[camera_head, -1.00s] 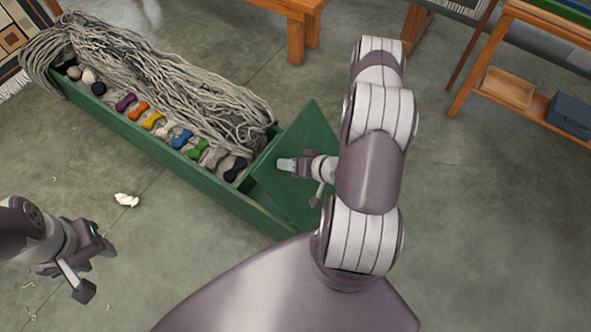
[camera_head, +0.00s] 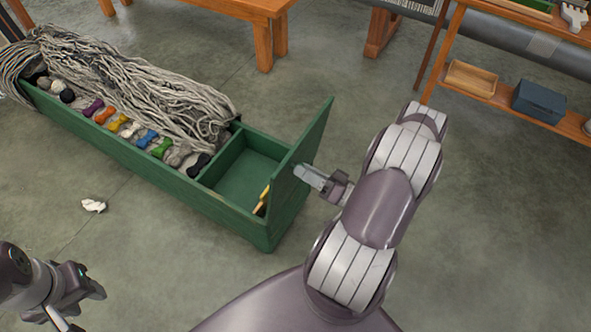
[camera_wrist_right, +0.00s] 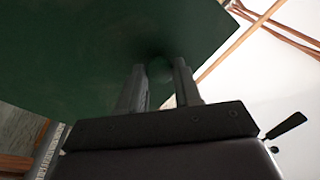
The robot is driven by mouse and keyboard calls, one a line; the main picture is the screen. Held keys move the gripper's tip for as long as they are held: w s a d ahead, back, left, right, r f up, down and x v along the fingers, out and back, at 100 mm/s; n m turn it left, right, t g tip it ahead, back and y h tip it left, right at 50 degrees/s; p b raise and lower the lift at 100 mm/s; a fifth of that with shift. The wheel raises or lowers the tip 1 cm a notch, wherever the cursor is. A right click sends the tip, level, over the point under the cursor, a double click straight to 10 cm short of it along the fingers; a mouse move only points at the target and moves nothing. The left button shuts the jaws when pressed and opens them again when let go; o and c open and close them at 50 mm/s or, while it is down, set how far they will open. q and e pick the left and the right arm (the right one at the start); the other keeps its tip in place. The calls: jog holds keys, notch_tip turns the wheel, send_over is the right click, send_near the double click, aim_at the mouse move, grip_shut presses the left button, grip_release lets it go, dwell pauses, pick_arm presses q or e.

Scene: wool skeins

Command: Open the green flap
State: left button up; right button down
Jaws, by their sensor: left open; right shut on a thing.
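The green flap (camera_head: 302,160) stands raised, roughly upright, at the right end of the long green box (camera_head: 130,160). The square compartment (camera_head: 243,172) beside it is uncovered, and a slim yellow item (camera_head: 261,198) shows in it. My right gripper (camera_head: 300,172) is at the flap's outer face. In the right wrist view my right gripper (camera_wrist_right: 160,78) is shut on a small round green knob (camera_wrist_right: 160,69) on the flap (camera_wrist_right: 70,50); the fingers partly hide it. My left gripper (camera_head: 88,303) is open and empty over the floor at lower left, away from the box.
Grey wool skeins (camera_head: 130,85) and several coloured small bundles (camera_head: 115,122) fill the rest of the box. A white scrap (camera_head: 93,205) lies on the floor. A wooden bench (camera_head: 262,30) and a shelf with a blue box (camera_head: 540,102) stand behind.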

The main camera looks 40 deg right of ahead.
jog(key=shift+s+d+f+b, duration=0.2)
jog(key=shift+s+f+b, duration=0.15)
jog(key=shift+s, duration=0.25)
jog(key=c, duration=0.8)
grip_release()
jog(key=v, duration=1.2)
jog(key=shift+s+d+f, duration=0.15)
jog(key=shift+s+f, duration=0.15)
